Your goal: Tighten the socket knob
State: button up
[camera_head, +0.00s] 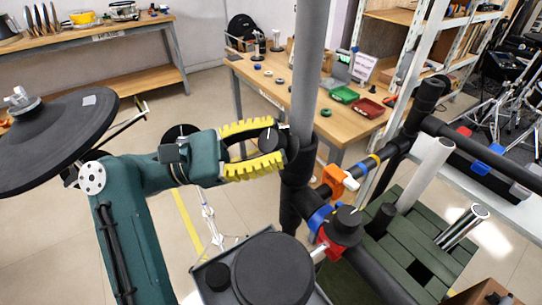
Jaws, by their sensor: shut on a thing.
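The socket knob (269,139) is a round black knob with a pale pointer line. It sits on the left side of the black socket (299,165) around the upright grey tube (310,60). My gripper (273,146), with yellow ribbed fingers, reaches in from the left and is shut on this knob, one finger above it and one below. The lower finger covers part of the knob's edge. A second black knob (347,219) with a pale line sits lower right on a clamp with blue and red parts.
A dark round pad (55,140) is at the left. A black round pad (272,270) is at the bottom middle. An orange-and-white clamp (338,181) is on the rack bar to the right. Workbenches with trays stand behind, and open floor lies between.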

jog(key=shift+d+m+g+b, duration=0.1)
jog(key=shift+m+g+b, duration=0.2)
jog(key=shift+m+g, duration=0.3)
jog(key=o, duration=0.9)
jog(key=shift+r+n+t+p, duration=0.1)
jog(key=shift+n+t+p, duration=0.3)
jog(key=shift+p, duration=0.05)
